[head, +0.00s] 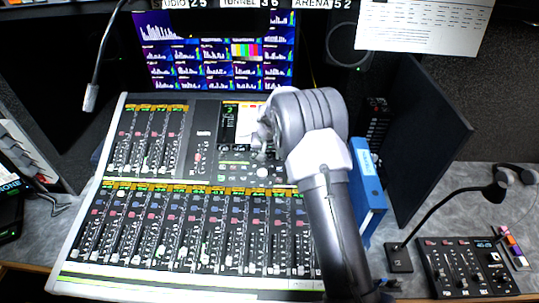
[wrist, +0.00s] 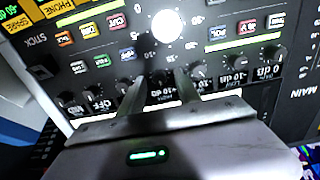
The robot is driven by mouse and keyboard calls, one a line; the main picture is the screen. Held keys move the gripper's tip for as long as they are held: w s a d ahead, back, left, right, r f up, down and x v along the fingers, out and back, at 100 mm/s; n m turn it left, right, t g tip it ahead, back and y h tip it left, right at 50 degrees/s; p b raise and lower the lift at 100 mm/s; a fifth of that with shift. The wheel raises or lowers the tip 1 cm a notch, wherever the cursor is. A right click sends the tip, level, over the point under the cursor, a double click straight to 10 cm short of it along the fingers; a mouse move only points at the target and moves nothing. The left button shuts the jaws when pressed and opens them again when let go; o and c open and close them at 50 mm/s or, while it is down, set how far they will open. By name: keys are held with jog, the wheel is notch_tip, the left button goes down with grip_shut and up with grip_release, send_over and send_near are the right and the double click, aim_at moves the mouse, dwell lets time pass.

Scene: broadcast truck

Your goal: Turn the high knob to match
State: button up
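In the wrist view, a row of small dark knobs runs across the mixer panel, with display strips below them that appear upside down. Knobs stand left (wrist: 122,85) and right (wrist: 197,70) of my gripper (wrist: 162,78). My gripper's two fingers are apart, pointing at the panel in the middle of this row. A dark area shows between them; any knob there is too dark to make out. I cannot tell which knob is the high one, and its pointer is not readable.
A large bright white knob (wrist: 168,26) and lit buttons sit close above the fingers. The console (head: 188,183) has several fader strips. Monitors (head: 216,50) stand behind, a blue binder (head: 367,195) to the right, and a small mixer (head: 465,268) with a gooseneck microphone at far right.

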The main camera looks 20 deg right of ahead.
grip_shut()
jog(key=shift+n, duration=0.3)
jog(key=n+p, duration=0.2)
jog(key=n, duration=0.3)
jog(key=shift+r, duration=0.1)
jog(key=n+p, duration=0.2)
jog(key=n, duration=0.4)
jog(key=shift+a, duration=0.15)
dwell(0.5)
grip_release()
